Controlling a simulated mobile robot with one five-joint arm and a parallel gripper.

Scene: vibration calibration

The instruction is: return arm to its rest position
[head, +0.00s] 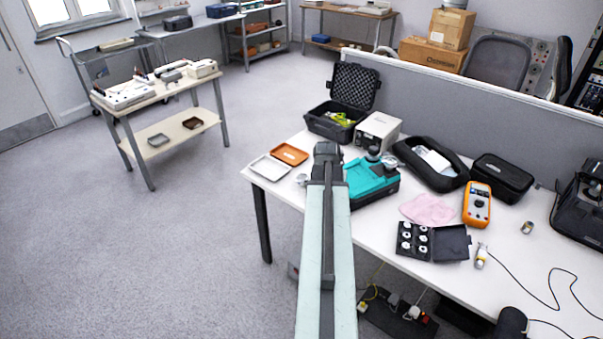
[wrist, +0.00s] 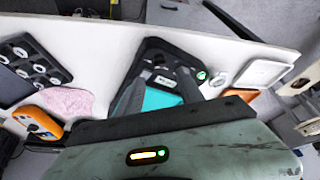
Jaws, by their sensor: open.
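My arm reaches up the middle of the head view, over the front edge of the white workbench (head: 395,265). My gripper (head: 327,152) is at its far end, in front of the teal and black device (head: 372,182) and hiding part of it. In the wrist view, my gripper (wrist: 160,83) has its grey fingers apart, with the teal device (wrist: 158,101) showing between and beyond them. Nothing is seen held. Whether the fingers touch the device cannot be told.
A white tray (head: 269,168) and an orange tray (head: 290,154) lie left of my gripper. An open black case (head: 330,122) and a beige box (head: 377,132) stand behind. A pink cloth (head: 428,209) and orange meter (head: 477,204) lie right.

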